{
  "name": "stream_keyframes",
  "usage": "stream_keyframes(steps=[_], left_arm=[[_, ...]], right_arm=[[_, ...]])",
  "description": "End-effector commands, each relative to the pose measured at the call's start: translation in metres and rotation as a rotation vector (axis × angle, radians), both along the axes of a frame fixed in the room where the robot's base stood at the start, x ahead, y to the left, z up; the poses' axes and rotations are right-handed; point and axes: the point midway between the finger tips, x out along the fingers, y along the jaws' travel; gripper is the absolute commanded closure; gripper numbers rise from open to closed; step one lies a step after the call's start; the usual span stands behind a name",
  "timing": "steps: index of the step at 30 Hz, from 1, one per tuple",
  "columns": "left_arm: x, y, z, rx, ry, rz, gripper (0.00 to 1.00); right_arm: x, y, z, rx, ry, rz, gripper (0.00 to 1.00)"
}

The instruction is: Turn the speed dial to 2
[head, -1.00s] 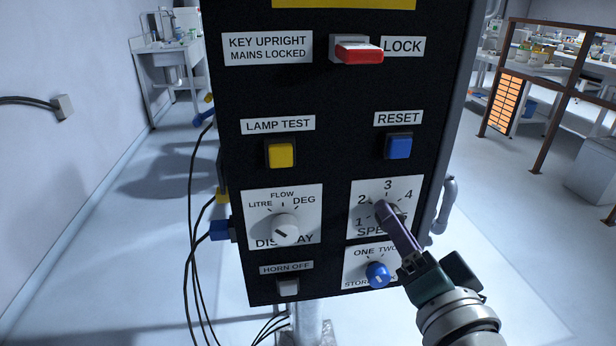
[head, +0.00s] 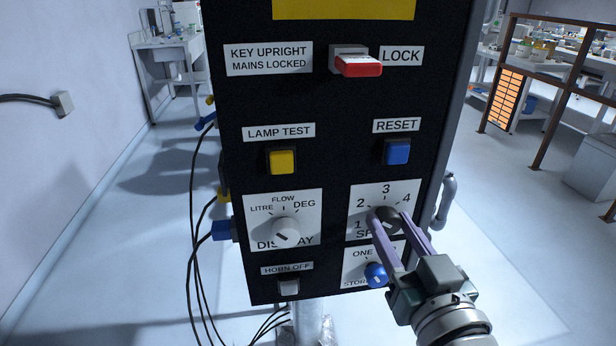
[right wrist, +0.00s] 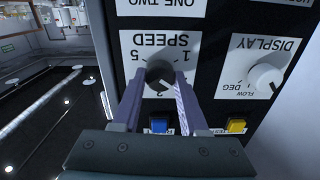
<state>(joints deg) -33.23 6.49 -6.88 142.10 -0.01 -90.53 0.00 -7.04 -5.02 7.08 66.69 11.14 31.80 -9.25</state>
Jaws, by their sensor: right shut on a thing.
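The speed dial (head: 388,221) is a dark round knob on a white plate (head: 413,188) marked with numbers, at the lower right of the black panel. My right gripper (head: 386,215) reaches up from the lower right, its two purple fingers on either side of the dial and shut on it. In the right wrist view the dial (right wrist: 160,72) sits between the fingertips, with the SPEED label upside down. I cannot tell which number its pointer faces. My left gripper is not in view.
The white display dial (head: 286,231) is to the left. The blue store knob (head: 376,274) is just below, close to the fingers. The blue reset button (head: 397,151), yellow lamp test button (head: 282,160) and red lock key (head: 358,66) are above.

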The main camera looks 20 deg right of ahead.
Motion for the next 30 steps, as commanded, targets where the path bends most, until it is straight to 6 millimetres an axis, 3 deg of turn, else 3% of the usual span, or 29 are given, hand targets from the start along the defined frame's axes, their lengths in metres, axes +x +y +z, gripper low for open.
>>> stream_keyframes(steps=[21,22,30], left_arm=[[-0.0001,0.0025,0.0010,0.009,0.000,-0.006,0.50],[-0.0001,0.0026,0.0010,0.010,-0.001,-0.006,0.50],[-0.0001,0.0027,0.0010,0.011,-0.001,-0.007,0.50]], right_arm=[[0.0004,0.0004,0.0011,-0.076,0.015,0.001,1.00],[0.0004,0.0004,0.0010,-0.076,0.015,0.001,0.55],[0.0002,0.0003,0.0005,-0.074,0.016,0.000,0.27]])
